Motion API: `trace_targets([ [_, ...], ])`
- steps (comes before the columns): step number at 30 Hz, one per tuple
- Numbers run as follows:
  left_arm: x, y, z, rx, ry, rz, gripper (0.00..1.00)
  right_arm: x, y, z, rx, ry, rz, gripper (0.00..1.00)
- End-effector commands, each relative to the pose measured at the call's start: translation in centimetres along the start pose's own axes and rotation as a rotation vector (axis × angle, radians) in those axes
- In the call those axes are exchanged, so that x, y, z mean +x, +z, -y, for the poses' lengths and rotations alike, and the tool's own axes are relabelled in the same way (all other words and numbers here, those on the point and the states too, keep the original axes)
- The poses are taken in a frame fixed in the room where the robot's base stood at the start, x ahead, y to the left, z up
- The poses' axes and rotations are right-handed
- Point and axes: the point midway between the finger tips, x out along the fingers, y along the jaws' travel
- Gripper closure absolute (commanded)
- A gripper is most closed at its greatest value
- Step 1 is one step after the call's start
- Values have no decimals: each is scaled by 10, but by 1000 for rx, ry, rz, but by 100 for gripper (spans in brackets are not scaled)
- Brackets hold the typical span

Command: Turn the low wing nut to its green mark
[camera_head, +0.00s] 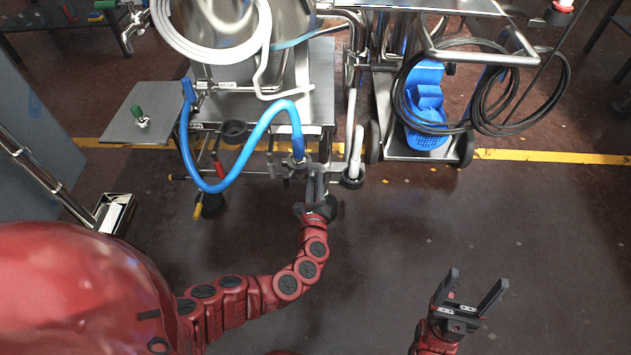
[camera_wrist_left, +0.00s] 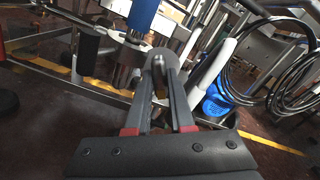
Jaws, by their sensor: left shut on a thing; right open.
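My left gripper (camera_head: 314,176) reaches up to the low front of the steel machine (camera_head: 322,85), just right of the lower end of the blue hose (camera_head: 247,140). In the left wrist view its two fingers (camera_wrist_left: 160,72) are closed on a small grey metal piece (camera_wrist_left: 158,66), which looks like the wing nut. The fingers hide most of it, and I cannot make out a green mark. My right gripper (camera_head: 478,290) is open and empty above the bare floor at the lower right.
A cart (camera_head: 400,150) with black cable coils (camera_head: 493,128) and a blue object (camera_head: 426,105) stands to the right. A white upright tube (camera_head: 356,150) is close right of my left gripper. A small side table (camera_head: 145,115) stands left. The floor in front is clear.

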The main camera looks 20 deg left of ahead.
Motion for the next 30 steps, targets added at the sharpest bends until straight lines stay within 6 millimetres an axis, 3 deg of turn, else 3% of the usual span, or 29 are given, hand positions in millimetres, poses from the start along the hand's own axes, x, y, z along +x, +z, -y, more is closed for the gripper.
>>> trace_targets([
  [6,0,0,-1,0,2,1,100,0,0,0,0,0,0,24],
  [7,0,0,-1,-1,1,1,74,0,0,0,0,0,0,24],
  [11,0,0,0,-1,1,0,50,0,0,0,0,0,0,24],
  [23,-6,0,1,-1,-2,-1,49,2,0,0,0,2,1,24],
  [26,-20,0,2,0,-4,-4,49,5,0,0,1,5,3,24],
  [30,-54,-1,2,0,-6,-9,49,9,0,0,3,13,9,24],
])
